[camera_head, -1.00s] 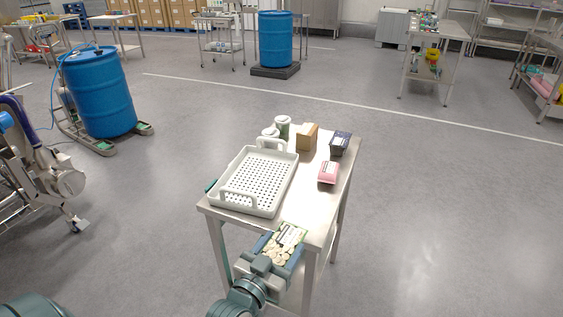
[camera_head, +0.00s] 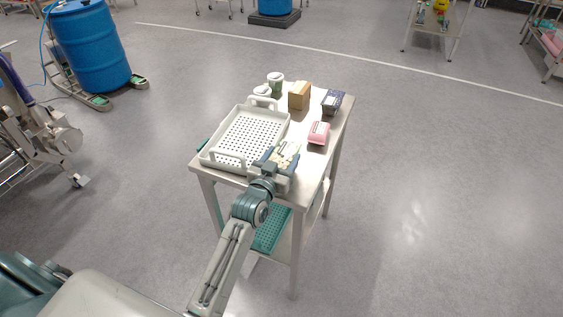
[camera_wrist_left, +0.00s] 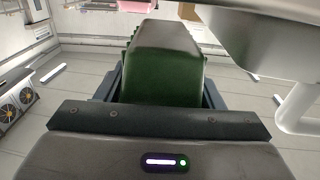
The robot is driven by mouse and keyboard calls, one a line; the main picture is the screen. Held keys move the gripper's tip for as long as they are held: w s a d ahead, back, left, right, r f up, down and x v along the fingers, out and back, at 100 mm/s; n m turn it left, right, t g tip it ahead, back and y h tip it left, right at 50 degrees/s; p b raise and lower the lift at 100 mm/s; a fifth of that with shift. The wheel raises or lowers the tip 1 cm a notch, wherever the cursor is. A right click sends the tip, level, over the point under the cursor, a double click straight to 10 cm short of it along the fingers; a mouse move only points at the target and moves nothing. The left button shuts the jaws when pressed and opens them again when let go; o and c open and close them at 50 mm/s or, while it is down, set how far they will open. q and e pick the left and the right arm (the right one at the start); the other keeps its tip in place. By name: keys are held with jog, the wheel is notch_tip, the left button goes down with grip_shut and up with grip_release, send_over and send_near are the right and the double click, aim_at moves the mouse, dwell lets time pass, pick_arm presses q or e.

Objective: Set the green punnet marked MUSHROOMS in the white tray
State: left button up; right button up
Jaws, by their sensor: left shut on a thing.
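The white tray (camera_head: 207,158) with a perforated floor and raised end handles lies on the left part of the small steel table; its floor is empty. My left gripper (camera_head: 275,164) is shut on the green punnet (camera_head: 286,151), which shows pale mushrooms and a label on top. The punnet is by the tray's near right corner, over the table's front; I cannot tell its height above the table. In the left wrist view the punnet's dark green side (camera_wrist_left: 165,75) fills the space between the fingers. My right gripper is not in view.
A pink punnet (camera_head: 318,133), a dark punnet (camera_head: 332,102) and a brown box (camera_head: 299,95) stand on the table's right and back. White-lidded jars (camera_head: 276,84) stand behind the tray. A teal perforated tray (camera_head: 272,231) is on the lower shelf.

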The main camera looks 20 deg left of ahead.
pick_arm(q)
notch_tip(320, 180, down, 2)
jog(key=shift+s+f, duration=0.1)
jog(key=shift+f, duration=0.15)
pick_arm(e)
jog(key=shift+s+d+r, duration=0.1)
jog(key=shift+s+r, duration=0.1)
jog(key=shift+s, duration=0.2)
pick_arm(q)
jog(key=shift+f, duration=0.1)
jog(key=o, duration=0.9)
jog(key=shift+f, duration=0.1)
jog(key=o, duration=0.4)
jog(key=shift+o, duration=0.3)
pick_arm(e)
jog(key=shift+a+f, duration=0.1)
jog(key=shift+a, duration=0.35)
